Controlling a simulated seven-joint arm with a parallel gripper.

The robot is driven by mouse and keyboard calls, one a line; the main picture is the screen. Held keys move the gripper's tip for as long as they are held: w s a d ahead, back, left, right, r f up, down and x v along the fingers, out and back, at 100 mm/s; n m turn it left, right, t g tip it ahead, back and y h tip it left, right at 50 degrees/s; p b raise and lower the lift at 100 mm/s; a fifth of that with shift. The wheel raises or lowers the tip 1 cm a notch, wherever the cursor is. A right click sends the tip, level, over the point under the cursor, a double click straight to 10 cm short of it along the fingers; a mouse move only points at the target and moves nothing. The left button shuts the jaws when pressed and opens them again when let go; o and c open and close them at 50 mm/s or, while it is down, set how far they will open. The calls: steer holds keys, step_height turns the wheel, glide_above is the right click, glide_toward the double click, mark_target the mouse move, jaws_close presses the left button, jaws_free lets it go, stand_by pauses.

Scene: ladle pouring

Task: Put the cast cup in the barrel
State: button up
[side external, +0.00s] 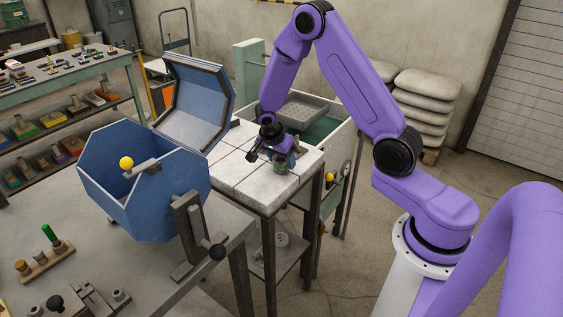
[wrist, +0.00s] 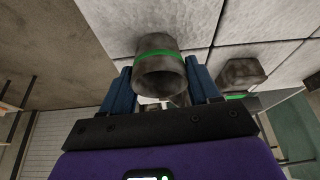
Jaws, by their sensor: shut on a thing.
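The cast cup (wrist: 158,62) is a rough grey cylinder with a green band. In the wrist view it sits between the two blue fingers of my gripper (wrist: 162,88), which is shut on it. In the side view my gripper (side external: 271,148) is low over the pale tiled table top, with the cup (side external: 284,161) at its fingers, partly hidden. I cannot tell whether the cup touches the tiles. The barrel (side external: 150,213) is a blue eight-sided drum on the grey bench at left. Its hinged lid (side external: 192,100) stands open, and the inside is only partly visible.
A second grey cast piece (wrist: 243,72) with green at its edge is on the tiles at right in the wrist view. A grey tray (side external: 302,112) lies behind the tiled table (side external: 251,182). A yellow-knobbed lever (side external: 127,163) is at the barrel's opening. A gap separates bench and table.

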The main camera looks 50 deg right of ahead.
steer(key=shift+r, duration=0.1)
steer(key=shift+r, duration=0.6)
steer(key=s+a+r, duration=0.3)
steer(key=s+r, duration=0.8)
steer(key=s, duration=0.2)
steer(key=shift+s+a+r, duration=0.25)
steer(key=shift+r, duration=0.05)
